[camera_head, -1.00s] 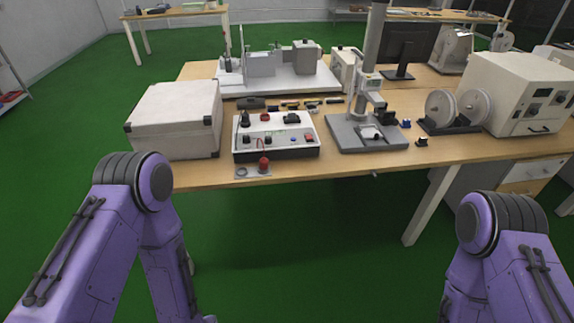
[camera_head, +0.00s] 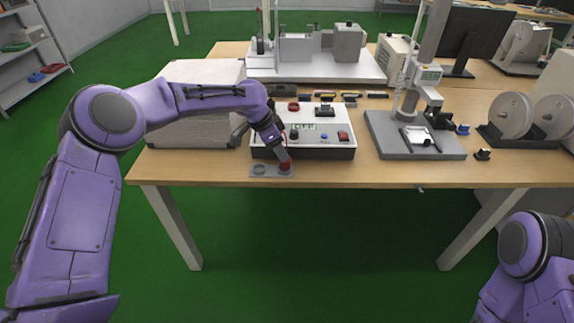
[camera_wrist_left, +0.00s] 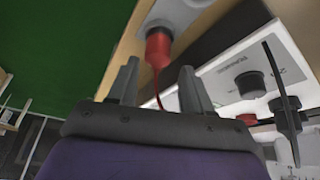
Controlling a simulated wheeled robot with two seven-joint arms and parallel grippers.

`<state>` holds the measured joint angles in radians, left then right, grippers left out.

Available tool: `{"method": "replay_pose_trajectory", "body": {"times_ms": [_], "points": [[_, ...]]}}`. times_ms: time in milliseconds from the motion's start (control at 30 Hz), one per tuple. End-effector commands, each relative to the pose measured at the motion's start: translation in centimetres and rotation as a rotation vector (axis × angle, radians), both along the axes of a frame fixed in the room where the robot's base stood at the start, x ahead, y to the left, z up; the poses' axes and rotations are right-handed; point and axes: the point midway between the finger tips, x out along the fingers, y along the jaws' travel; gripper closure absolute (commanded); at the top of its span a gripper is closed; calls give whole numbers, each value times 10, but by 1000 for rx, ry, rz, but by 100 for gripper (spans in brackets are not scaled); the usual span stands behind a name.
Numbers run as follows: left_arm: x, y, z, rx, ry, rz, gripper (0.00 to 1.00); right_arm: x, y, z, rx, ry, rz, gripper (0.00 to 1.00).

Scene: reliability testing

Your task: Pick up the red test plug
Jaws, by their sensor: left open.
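The red test plug (camera_head: 286,167) stands in the right hole of a small grey holder plate (camera_head: 272,173) at the table's front edge. In the left wrist view the plug (camera_wrist_left: 158,46) lies just beyond the fingertips, and a thin red cable runs from it back between the fingers. My left gripper (camera_head: 283,155) is right at the plug from above and behind. In the wrist view its two fingers (camera_wrist_left: 156,76) are apart with nothing held between them. My right gripper is out of view; only part of my right arm shows at the lower right.
A white test box (camera_head: 318,145) with knobs stands right behind the holder, close to my gripper. A white case (camera_head: 190,132) is partly behind my left arm. A grey stand (camera_head: 418,142) is to the right. The table (camera_head: 370,174) is bare along the front right.

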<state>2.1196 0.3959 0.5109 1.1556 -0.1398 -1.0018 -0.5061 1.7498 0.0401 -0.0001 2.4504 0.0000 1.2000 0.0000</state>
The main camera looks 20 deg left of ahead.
Motion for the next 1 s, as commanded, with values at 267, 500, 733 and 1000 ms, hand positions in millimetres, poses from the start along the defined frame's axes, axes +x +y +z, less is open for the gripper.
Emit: {"method": "replay_pose_trajectory", "body": {"times_ms": [267, 500, 733, 1000], "points": [[9, -18, -43, 0, 1, -1, 50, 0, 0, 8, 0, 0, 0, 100], [11, -22, -49, -1, -1, -3, 50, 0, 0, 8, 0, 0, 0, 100], [11, -22, -49, 0, 0, -2, 95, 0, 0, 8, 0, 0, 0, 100], [11, -22, -46, 0, -1, -2, 95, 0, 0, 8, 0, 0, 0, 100]]}}
